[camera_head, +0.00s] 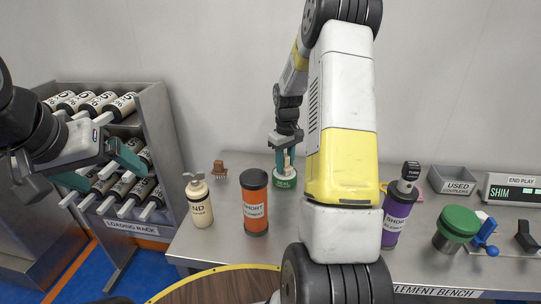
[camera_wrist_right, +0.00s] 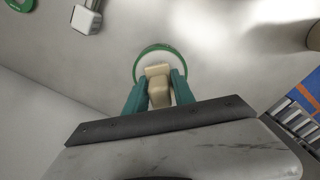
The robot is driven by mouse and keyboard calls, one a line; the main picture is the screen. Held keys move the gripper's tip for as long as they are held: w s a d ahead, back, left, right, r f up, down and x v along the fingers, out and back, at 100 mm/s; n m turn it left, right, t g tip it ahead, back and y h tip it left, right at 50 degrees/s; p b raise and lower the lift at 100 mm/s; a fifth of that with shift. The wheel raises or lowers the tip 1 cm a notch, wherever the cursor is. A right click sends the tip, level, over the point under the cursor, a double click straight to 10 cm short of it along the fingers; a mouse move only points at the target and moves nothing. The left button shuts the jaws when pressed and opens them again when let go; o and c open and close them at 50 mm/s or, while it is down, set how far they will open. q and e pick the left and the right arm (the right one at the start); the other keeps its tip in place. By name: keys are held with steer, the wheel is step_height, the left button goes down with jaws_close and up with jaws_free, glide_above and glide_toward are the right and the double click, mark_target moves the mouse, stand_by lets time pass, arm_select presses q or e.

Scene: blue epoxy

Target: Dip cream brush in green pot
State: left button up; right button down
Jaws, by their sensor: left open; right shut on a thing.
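The green pot (camera_head: 285,183), with a white label reading "SEAL", stands on the bench in the head view. Its green rim shows as a ring in the right wrist view (camera_wrist_right: 157,47). My right gripper (camera_head: 285,157) points down over the pot, its teal fingers shut on the cream brush (camera_wrist_right: 158,88). A little of the cream brush (camera_head: 287,160) shows between the fingers in the head view. The brush is lined up with the pot's mouth; I cannot tell whether its tip is inside. My left gripper (camera_head: 104,170) is open and empty before the loading rack.
The loading rack (camera_head: 135,228) holds several labelled tubes at left. A cream bottle (camera_head: 198,203), orange canister (camera_head: 255,203) and small brown brush (camera_head: 219,169) stand left of the pot. A purple canister (camera_head: 397,215), green-topped container (camera_head: 458,222) and grey tray (camera_head: 452,181) are at right.

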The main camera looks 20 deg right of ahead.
mark_target(285, 156)
steer(key=shift+r, duration=3.5)
